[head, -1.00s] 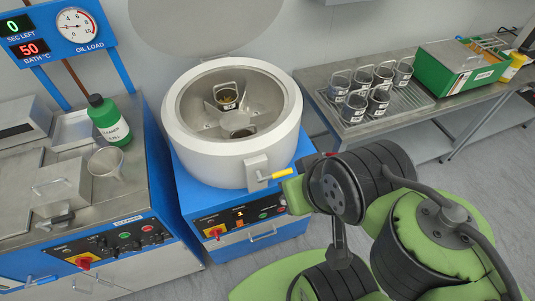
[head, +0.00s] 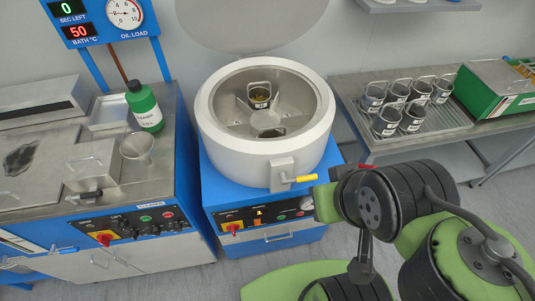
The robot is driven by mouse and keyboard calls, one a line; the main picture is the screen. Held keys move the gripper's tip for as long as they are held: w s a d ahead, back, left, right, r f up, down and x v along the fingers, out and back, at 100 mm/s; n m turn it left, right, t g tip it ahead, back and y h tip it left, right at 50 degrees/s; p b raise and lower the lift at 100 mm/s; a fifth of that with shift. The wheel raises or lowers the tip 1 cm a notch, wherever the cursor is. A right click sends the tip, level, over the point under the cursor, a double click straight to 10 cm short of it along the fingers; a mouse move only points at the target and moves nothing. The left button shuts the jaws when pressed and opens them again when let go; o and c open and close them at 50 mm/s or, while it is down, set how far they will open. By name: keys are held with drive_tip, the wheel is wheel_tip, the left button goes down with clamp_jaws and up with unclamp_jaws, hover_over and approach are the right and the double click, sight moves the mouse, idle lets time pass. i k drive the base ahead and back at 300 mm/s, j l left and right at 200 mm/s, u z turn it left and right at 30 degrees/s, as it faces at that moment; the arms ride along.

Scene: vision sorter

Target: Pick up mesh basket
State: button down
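Several mesh baskets with wire handles and white labels are in view. One basket (head: 260,98) sits upright in the far part of the open white round drum (head: 214,125). A cluster of similar baskets (head: 397,92) stands on a ribbed drain tray (head: 455,118) on the right bench. My arm reaches in from the lower right, in front of the drum and bench. My gripper's fingers do not show.
The drum's round lid (head: 250,20) stands open behind it. A yellow-tipped handle (head: 304,179) sticks out at its front. A blue-framed bench (head: 185,140) on the left holds a green bottle (head: 144,108) and a funnel (head: 137,147). A green box (head: 497,88) stands on the right bench.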

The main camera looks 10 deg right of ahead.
sight(259, 98)
drive_tip(key=i+u, duration=0.1)
drive_tip(key=u, duration=0.35)
drive_tip(key=i+u, duration=0.15)
drive_tip(key=u, duration=0.3)
drive_tip(key=i+l+u, duration=0.1)
drive_tip(key=u, duration=0.35)
